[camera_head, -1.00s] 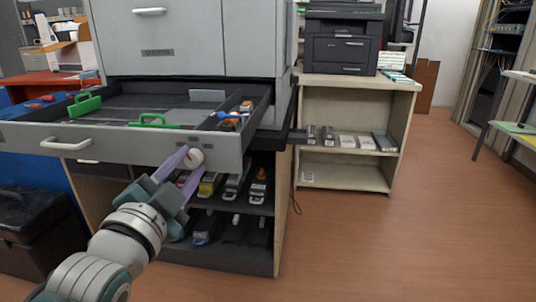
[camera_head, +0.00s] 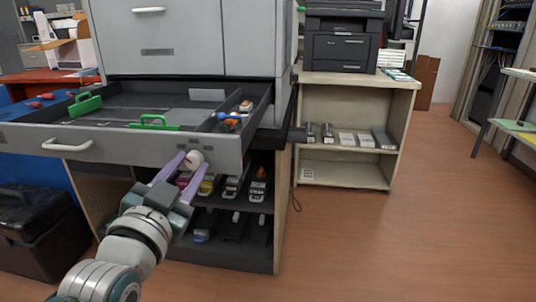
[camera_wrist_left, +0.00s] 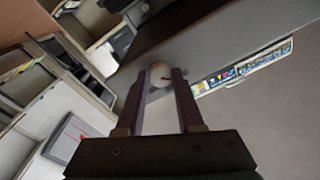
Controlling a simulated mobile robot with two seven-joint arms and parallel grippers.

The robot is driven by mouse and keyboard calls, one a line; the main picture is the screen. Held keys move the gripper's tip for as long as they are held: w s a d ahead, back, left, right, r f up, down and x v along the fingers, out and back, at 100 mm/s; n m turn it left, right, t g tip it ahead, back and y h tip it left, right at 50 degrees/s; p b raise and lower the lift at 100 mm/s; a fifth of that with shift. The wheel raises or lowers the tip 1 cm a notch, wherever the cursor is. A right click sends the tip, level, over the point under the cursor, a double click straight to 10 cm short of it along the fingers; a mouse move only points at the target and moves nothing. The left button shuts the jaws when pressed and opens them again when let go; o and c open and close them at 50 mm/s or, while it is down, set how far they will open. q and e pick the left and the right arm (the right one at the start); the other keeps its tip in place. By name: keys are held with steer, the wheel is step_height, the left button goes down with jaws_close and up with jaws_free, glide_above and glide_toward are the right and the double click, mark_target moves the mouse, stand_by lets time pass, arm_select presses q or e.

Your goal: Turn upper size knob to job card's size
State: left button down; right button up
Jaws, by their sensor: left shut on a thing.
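A round white knob (camera_head: 194,158) sits on the grey front of the open drawer (camera_head: 120,148). My left gripper (camera_head: 194,162) reaches up to it from below left, and its two purple fingers are shut on the knob's sides. The size scale around the knob is too small to read. I cannot pick out a job card for certain. My right gripper is not in view.
The open drawer holds green handles (camera_head: 85,105) and small orange and blue parts (camera_head: 230,120). Below, cartridges (camera_head: 232,188) stand on dark shelves. A pale shelf unit (camera_head: 345,178) with a black printer (camera_head: 342,45) stands right. A colourful strip (camera_wrist_left: 245,67) shows in the wrist view. Floor at right is clear.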

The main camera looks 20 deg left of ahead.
arm_select(q)
steer(key=c, duration=0.5)
jaws_free()
steer(key=shift+c, duration=0.2)
steer(key=shift+s, duration=0.1)
steer(key=shift+s+d, duration=0.1)
steer(key=shift+s, duration=0.25)
steer(key=p+v, duration=0.2)
steer(key=v, duration=0.7)
